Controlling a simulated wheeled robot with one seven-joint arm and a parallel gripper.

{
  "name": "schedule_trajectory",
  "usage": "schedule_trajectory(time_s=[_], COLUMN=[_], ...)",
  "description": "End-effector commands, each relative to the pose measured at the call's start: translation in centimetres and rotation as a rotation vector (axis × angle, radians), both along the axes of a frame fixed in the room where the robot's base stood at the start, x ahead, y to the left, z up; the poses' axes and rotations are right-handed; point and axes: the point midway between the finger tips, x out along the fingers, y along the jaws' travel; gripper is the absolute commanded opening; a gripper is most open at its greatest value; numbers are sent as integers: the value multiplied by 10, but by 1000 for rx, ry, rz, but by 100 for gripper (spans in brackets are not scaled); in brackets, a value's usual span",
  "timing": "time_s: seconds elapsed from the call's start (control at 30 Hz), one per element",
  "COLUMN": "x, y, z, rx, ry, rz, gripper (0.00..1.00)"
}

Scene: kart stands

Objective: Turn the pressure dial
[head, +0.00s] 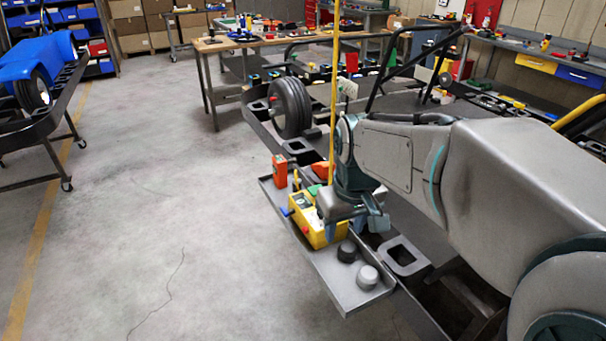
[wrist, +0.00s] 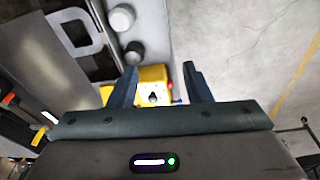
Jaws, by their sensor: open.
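A yellow box (head: 302,213) sits on the grey side tray of the kart stand in the head view. It also shows in the wrist view (wrist: 152,74), with a dark round dial (wrist: 153,97) on its face and a red button at its right edge. My gripper (head: 345,230) is above and at the right side of the box. I cannot tell the height gap. In the head view my wrist hides part of the box and its dial.
The grey tray (head: 345,289) carries a black knob-like cylinder (head: 346,251) and a grey one (head: 368,277) in front of the box. An orange-red device (head: 279,170) stands behind it. A thin yellow pole (head: 334,100) rises beside my wrist. Open floor lies left.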

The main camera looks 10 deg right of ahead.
Motion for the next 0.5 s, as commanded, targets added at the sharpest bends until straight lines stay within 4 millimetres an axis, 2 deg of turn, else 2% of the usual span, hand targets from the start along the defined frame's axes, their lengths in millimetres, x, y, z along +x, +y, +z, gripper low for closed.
schedule_trajectory(time_s=[0.03, 0.1, 0.3, 0.5], x=[21, 47, 118, 167], y=[1, 2, 2, 0], z=[11, 19, 30, 27], rx=[-7, -15, -34, -41], ry=[20, 42, 102, 145], rz=[44, 111, 292, 427], gripper=[45, 45, 45, 45])
